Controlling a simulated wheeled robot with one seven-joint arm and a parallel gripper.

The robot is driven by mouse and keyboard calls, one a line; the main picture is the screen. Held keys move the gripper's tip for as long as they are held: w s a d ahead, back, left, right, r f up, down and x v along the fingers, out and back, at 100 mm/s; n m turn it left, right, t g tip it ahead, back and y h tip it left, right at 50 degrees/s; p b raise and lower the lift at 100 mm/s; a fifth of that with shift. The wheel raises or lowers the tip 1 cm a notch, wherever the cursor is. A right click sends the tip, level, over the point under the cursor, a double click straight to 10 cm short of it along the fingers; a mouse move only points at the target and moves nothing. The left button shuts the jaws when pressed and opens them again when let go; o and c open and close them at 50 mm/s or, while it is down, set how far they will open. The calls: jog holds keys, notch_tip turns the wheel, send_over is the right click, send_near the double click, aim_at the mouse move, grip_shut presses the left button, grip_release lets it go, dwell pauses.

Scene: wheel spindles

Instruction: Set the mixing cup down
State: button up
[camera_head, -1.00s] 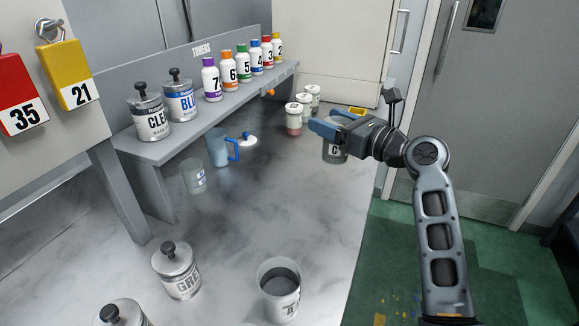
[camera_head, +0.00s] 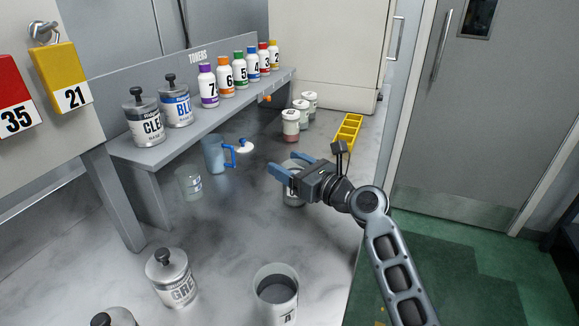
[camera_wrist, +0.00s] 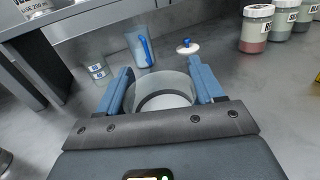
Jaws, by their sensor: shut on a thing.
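The mixing cup (camera_head: 293,198) is a clear, roughly cylindrical cup, partly hidden behind my gripper in the head view. My gripper (camera_head: 283,170) has its blue fingers shut on the cup's upper part, one on each side. In the wrist view the cup (camera_wrist: 163,88) sits upright between the two fingers, its round opening facing the camera. The cup is over the grey bench top (camera_head: 235,230). I cannot tell whether its base touches the bench.
A blue-handled jug (camera_head: 213,154), a clear cup (camera_head: 188,183) and a white lid (camera_head: 244,146) stand left of my gripper. Lidded jars (camera_head: 291,126) and a yellow tray (camera_head: 347,131) are behind it.

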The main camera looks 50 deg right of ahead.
jog(key=o, duration=1.2)
jog(key=shift+f, duration=0.1)
jog(key=s, duration=0.8)
jog(key=s+b, duration=0.1)
jog(key=s, duration=0.3)
jog(key=shift+a+r, duration=0.2)
jog(key=shift+a, duration=0.05)
